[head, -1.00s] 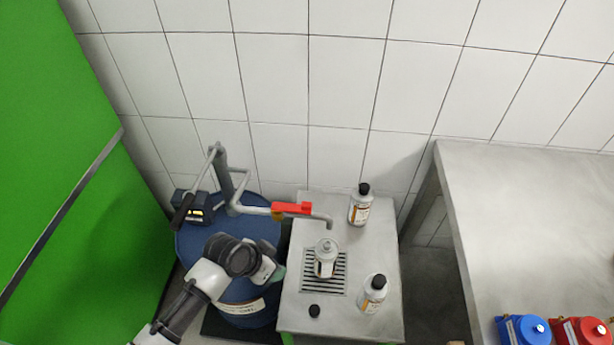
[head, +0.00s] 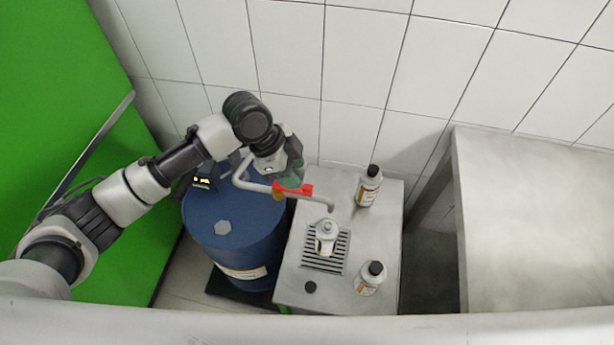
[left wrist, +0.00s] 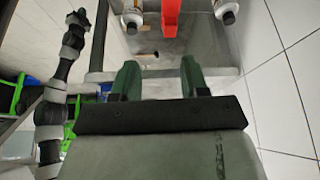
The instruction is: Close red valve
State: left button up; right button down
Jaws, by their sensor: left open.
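The red valve handle (head: 303,189) sits on the grey pipe above the small metal table, lying roughly along the pipe toward its downturned spout (head: 331,207). A white bottle (head: 326,240) stands under the spout on the grate.
The blue drum (head: 235,240) stands left of the metal table (head: 290,285). Two black-capped bottles stand on the table, one at the back (head: 369,188) and one at the front (head: 369,280). A black cap (head: 310,287) lies near the front. A tiled wall is behind.

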aim_at(306, 186)
pick_arm(q)
jog(key=shift+m+g+y, duration=0.3)
jog(key=shift+m, duration=0.3)
jog(key=f+p, duration=0.1)
jog(key=f, duration=0.1)
jog(key=w+d+f+p, duration=0.1)
jog(key=f, duration=0.1)
jog(key=d+f+p, duration=0.1)
jog(key=f, duration=0.1)
jog(key=shift+w+d+f, duration=0.1)
jog(key=shift+w, duration=0.1)
jog(key=shift+d+f, duration=0.1)
jog(key=shift+f, duration=0.35)
pick_arm(e)
jog(key=r, duration=0.1)
jog(key=w+r, duration=0.1)
jog(key=r, duration=0.1)
jog(key=shift+w+d+r, duration=0.15)
jog(key=shift+d, duration=0.15)
pick_arm(q)
jog(key=shift+c, duration=0.2)
grip_shut()
